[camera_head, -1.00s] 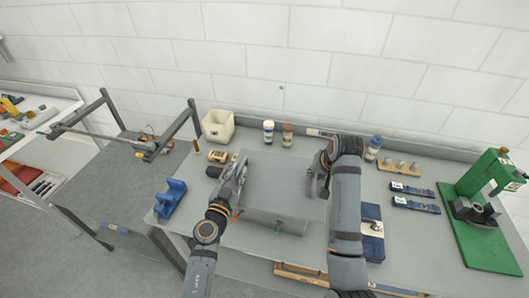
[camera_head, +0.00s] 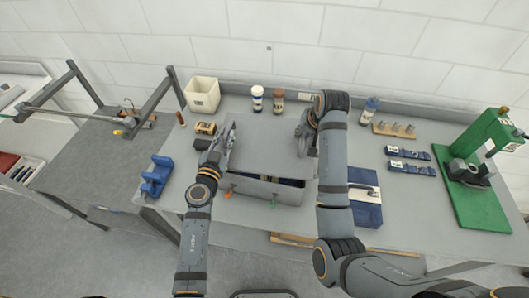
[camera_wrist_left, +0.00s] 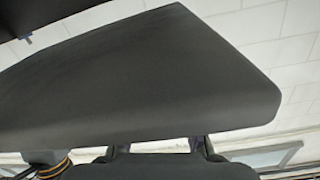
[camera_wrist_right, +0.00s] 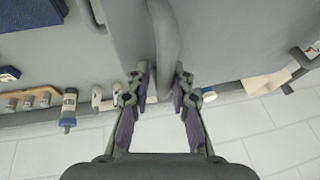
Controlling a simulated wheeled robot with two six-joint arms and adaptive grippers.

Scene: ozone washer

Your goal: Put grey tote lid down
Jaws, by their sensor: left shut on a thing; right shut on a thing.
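The grey tote lid (camera_head: 268,147) is held above the grey tote (camera_head: 262,190) on the bench. A gap at the front shows the dark inside of the tote. My left gripper (camera_head: 229,140) is at the lid's left edge, shut on it; in the left wrist view the lid (camera_wrist_left: 150,80) fills much of the picture and hides the fingertips.
Behind are a cream bin (camera_head: 203,95), a white bottle (camera_head: 257,98) and a brown bottle (camera_head: 278,100). A blue holder (camera_head: 157,176) stands left, a blue case (camera_head: 364,208) right. A green press (camera_head: 470,190) is far right.

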